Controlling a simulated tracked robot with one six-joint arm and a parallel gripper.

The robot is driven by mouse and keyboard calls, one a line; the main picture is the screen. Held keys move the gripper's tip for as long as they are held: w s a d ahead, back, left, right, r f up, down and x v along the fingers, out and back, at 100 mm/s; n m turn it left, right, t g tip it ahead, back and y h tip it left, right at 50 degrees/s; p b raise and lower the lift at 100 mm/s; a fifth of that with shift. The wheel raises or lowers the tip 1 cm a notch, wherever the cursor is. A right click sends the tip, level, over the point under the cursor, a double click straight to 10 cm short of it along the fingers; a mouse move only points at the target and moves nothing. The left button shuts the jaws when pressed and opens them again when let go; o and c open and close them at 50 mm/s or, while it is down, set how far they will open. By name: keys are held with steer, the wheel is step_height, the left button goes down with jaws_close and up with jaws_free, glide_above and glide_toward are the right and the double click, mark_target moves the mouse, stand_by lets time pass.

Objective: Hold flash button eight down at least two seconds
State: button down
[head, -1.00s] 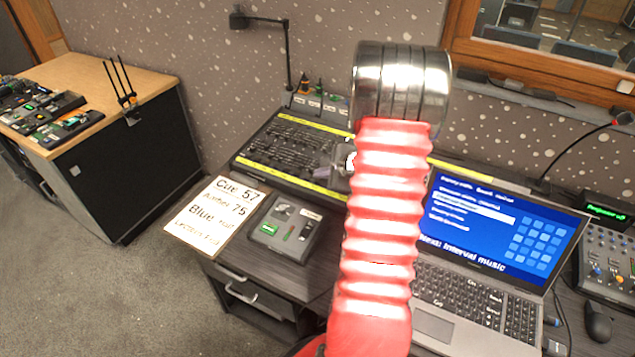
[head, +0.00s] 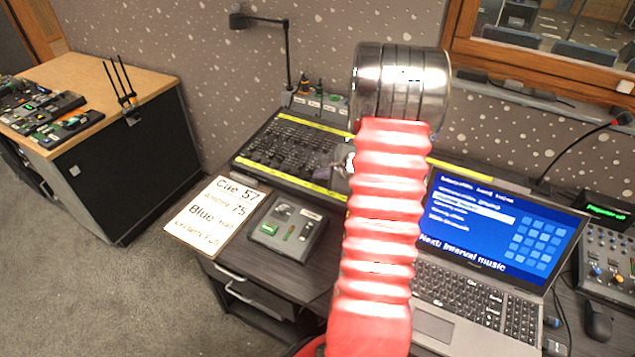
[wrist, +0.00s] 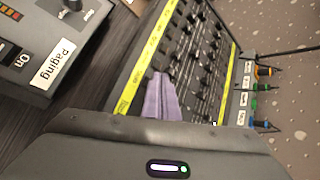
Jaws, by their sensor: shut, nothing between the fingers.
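The lighting desk, a dark fader console with yellow label strips along its edges, stands at the back of the table in the head view (head: 262,152). It also shows in the wrist view (wrist: 233,62). My gripper (wrist: 158,76) has its purple fingers shut and empty, with the tips over the desk's buttons and faders close to one yellow strip. I cannot tell whether the tips touch a button. Flash button eight cannot be picked out, as the labels are too small and the fingers cover part of the row. In the head view my arm hides most of the gripper.
A grey paging box (head: 288,227) and a cue sheet (head: 216,215) lie in front of the desk. An open laptop (head: 500,225) stands to the right. A lamp (head: 285,60) and several coloured plugs (wrist: 264,88) are behind the desk.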

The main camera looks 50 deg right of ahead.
steer(key=shift+f, duration=0.6)
stand_by(2.3)
steer(key=shift+r, duration=0.15)
stand_by(1.5)
steer(key=shift+r, duration=0.65)
steer(key=shift+a+r, duration=0.15)
steer(key=shift+r, duration=1.1)
steer(key=shift+a+r, duration=0.1)
steer(key=shift+r, duration=1.15)
